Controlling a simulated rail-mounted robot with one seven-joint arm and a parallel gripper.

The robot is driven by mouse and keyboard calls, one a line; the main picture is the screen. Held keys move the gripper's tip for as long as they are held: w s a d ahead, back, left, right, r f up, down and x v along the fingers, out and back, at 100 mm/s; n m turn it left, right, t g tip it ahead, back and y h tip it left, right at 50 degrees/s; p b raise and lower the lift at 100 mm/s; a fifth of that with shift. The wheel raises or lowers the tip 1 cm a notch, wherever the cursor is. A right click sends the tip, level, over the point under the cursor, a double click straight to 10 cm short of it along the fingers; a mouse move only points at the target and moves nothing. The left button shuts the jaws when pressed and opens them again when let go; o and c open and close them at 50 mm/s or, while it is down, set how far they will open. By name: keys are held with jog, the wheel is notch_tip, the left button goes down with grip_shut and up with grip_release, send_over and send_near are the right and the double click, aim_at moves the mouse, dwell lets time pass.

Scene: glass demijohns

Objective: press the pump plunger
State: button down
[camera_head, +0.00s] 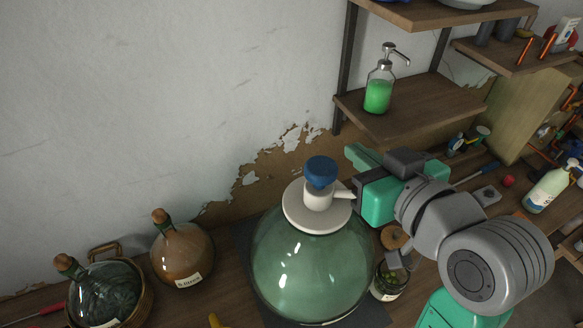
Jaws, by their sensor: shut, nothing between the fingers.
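A large green glass demijohn (310,265) stands on the table in the middle of the view. A white disc-shaped cap (295,213) sits on its top. From the cap rises a white neck with a short spout to the right, topped by a blue knob-like plunger (320,170), which stands up above the neck. My gripper (353,152), teal and dark grey, is just right of the plunger in the picture. It appears shut and empty, with its visible finger pointing up-left. I see no clear contact with the plunger; the spout's end overlaps the gripper's body in the picture.
A brown corked demijohn (183,255) and a dark corked one in a basket (103,290) stand at left. A jar (388,280) is right of the large demijohn. A wooden shelf (425,108) with a green soap dispenser (379,88) is above. Tools and bottles crowd the right.

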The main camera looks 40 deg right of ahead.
jog(key=shift+s+d+f+g, duration=0.3)
jog(key=shift+s+d+f, duration=0.1)
jog(key=shift+f, duration=0.25)
jog(key=p, duration=0.2)
send_over(329, 163)
jog(key=s, duration=0.1)
notch_tip(329, 163, down, 2)
jog(key=shift+a+f, duration=0.1)
jog(key=shift+a, duration=0.05)
jog(key=shift+w+d+f, duration=0.2)
jog(key=shift+w+f, duration=0.3)
jog(key=shift+w, duration=0.15)
jog(key=shift+s+a+f, duration=0.1)
jog(key=shift+f, duration=0.55)
jog(key=shift+s+a+f, duration=0.1)
jog(key=shift+f, duration=1.05)
